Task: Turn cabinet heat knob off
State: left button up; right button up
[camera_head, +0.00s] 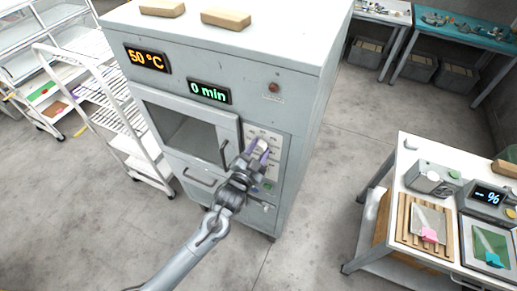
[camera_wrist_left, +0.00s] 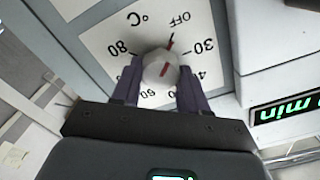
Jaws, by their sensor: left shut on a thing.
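The grey cabinet (camera_head: 225,50) stands in the middle of the head view, with a white dial panel (camera_head: 272,137) on its front right. My left gripper (camera_head: 258,151) reaches up to this panel, its purple fingers on either side of the pale round knob. In the left wrist view the knob (camera_wrist_left: 160,69) sits between the fingertips of my left gripper (camera_wrist_left: 157,82), which is shut on it. A red mark on the knob and a red line above it point toward the OFF label (camera_wrist_left: 180,18). The fingers partly cover the lower dial numbers. My right gripper is out of view.
The cabinet door handle (camera_head: 224,152) is just left of my gripper. Displays read 50 °C (camera_head: 146,59) and 0 min (camera_head: 209,92). A white rack (camera_head: 112,110) stands left; a worktable (camera_head: 408,165) stands right, with clear floor between it and the cabinet.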

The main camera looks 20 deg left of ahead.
pick_arm(q)
jog(key=shift+n, duration=0.4)
jog(key=o, duration=1.1)
jog(key=shift+c, duration=0.2)
jog(key=shift+s, duration=0.1)
jog(key=s+b, duration=0.1)
jog(key=s, duration=0.9)
jog(key=shift+s+a, duration=0.35)
